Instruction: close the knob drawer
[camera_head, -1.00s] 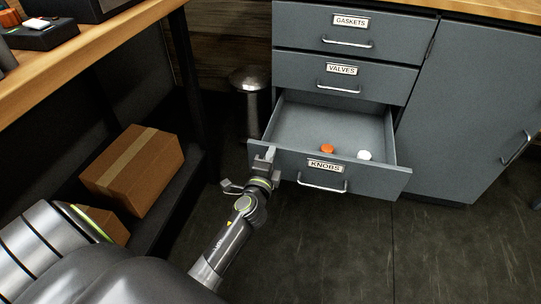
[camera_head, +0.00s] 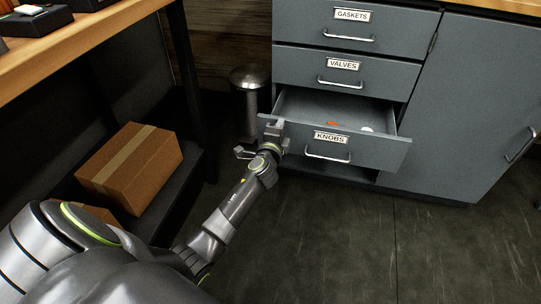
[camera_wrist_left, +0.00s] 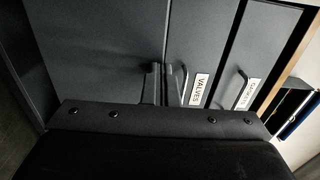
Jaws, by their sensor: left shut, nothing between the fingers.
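The grey knob drawer (camera_head: 378,153), labelled KNOBS, is partly open at the bottom of the cabinet. An orange knob (camera_head: 332,124) and a white one (camera_head: 367,129) show inside, partly hidden by the drawer front. My left gripper (camera_head: 276,128) is shut and empty, at the left end of the drawer front beside the label. It seems to touch the front, but exact contact is hard to tell. The left wrist view shows the valves drawer (camera_wrist_left: 184,65) and its label sideways; a dark part of my wrist fills the bottom. My right gripper is not in view.
The gaskets drawer (camera_head: 392,30) and the valves drawer above are shut. A cabinet door (camera_head: 470,110) is at the right. A metal bin (camera_head: 249,88) stands left of the cabinet. A cardboard box (camera_head: 130,168) sits on the low shelf at left. The floor in front is clear.

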